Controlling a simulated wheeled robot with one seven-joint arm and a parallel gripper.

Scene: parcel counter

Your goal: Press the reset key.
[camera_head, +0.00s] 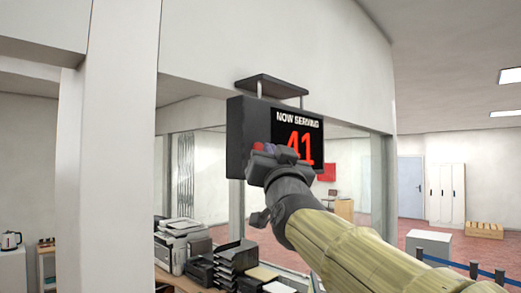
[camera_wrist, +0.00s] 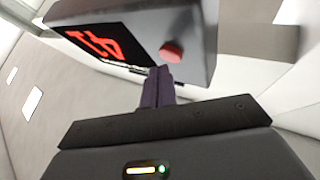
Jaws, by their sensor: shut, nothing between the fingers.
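The dark "NOW SERVING" display box (camera_head: 236,140) hangs from the ceiling mount and reads 41 in red. A round red key (camera_head: 258,146) is on its side panel, left of the screen; I take it as the reset key. It also shows in the wrist view (camera_wrist: 171,52) on the box's grey face, with the lit number on the screen (camera_wrist: 92,42). My gripper (camera_head: 270,148) is just beside the key, its dark purple fingers together and empty. In the wrist view the fingertips (camera_wrist: 158,70) lie just below the key; I cannot tell whether they touch it.
Below the box a counter holds a printer (camera_head: 180,240) and black paper trays (camera_head: 236,262). A white pillar (camera_head: 110,150) stands at the left. A blue belt barrier (camera_head: 470,268) is at the lower right. The air around the box looks free.

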